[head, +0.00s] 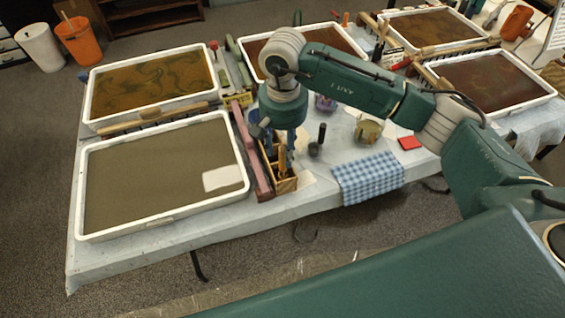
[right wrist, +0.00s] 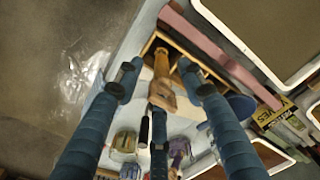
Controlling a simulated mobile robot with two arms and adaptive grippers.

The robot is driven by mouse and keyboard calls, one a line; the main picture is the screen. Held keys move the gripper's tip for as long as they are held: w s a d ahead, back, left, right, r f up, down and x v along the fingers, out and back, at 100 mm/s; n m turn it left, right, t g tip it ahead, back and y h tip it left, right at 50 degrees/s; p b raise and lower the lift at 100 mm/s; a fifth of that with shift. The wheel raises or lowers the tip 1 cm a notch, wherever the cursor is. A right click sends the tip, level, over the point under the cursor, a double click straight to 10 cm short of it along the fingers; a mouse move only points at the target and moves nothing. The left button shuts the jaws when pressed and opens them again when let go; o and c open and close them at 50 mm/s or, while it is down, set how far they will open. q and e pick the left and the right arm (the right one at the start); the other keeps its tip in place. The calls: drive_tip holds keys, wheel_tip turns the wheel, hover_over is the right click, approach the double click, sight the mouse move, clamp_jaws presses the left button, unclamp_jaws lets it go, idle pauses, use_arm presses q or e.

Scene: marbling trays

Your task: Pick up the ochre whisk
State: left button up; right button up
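A wooden box (head: 287,186) holding upright handled tools stands on the table between the left front tray and the checked cloth. An ochre-tan whisk (head: 282,160) shows in it, partly hidden by my right gripper (head: 287,140), which points down over the box. In the right wrist view the right gripper (right wrist: 165,88) has its blue fingers spread. The tan whisk (right wrist: 162,88) lies between them, with no clear contact. My left gripper is not in view.
A mauve bar (head: 250,160) lies left of the box, beside a white-rimmed tray (head: 80,190). A dark-handled tool (head: 320,138), a jar (head: 367,131) and a blue checked cloth (head: 368,178) are to the right. The table's front edge is close to the box.

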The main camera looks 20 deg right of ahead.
sight(283, 163)
drive_tip(key=shift+f, duration=0.75)
wheel_tip(283, 163, down, 4)
drive_tip(key=shift+w+f+p, duration=0.1)
drive_tip(key=shift+f+p, duration=0.1)
drive_tip(key=shift+p, duration=1.05)
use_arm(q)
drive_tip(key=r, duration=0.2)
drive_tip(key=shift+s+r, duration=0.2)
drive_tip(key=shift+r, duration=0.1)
use_arm(e)
drive_tip(key=shift+w+f, duration=0.1)
drive_tip(key=shift+f, duration=0.3)
drive_tip(key=shift+c, duration=0.5)
clamp_jaws()
